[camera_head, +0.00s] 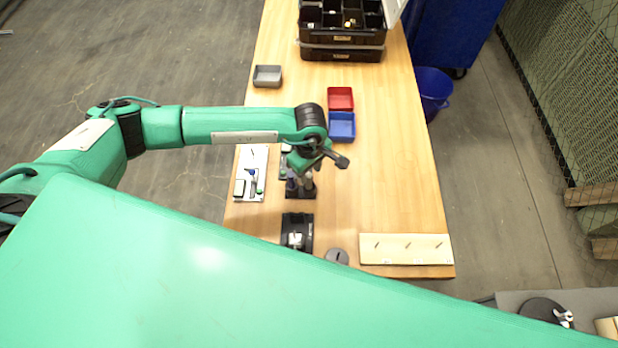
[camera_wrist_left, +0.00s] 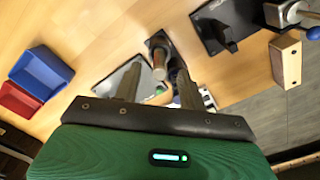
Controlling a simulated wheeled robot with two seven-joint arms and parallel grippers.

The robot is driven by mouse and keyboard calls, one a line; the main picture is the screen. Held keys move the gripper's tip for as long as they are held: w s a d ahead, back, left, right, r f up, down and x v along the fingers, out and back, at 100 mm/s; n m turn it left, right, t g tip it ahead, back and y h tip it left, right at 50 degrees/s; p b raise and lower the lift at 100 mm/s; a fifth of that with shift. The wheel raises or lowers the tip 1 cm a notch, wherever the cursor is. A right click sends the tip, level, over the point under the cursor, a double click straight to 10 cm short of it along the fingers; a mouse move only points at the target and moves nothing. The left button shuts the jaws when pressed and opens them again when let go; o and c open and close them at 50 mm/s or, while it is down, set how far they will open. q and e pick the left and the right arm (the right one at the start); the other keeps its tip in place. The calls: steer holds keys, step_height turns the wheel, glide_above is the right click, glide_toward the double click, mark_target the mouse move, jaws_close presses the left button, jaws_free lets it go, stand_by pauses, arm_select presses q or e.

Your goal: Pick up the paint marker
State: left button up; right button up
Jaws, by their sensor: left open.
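My left gripper (camera_head: 301,184) is over the middle of the wooden table and points down. In the left wrist view its two fingers (camera_wrist_left: 159,68) are spread apart. A pale upright cylinder (camera_wrist_left: 160,64), possibly the paint marker, shows between them, at a dark square block (camera_wrist_left: 160,41). I cannot tell how close the fingers are to it, and nothing is visibly gripped. The dark block (camera_head: 300,193) is partly hidden by the gripper in the head view. My right gripper is not in view.
A white board (camera_head: 243,160) with small blue and green items lies left of the gripper. A blue bin (camera_head: 342,126) and red bin (camera_head: 341,98) stand behind. A black holder (camera_head: 297,232) and pegged wooden board (camera_head: 406,249) are nearer the front. The right of the table is clear.

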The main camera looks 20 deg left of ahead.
arm_select(q)
steer(key=shift+f, duration=1.3)
jaws_close()
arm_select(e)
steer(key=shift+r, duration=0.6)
arm_select(q)
steer(key=shift+r, duration=0.1)
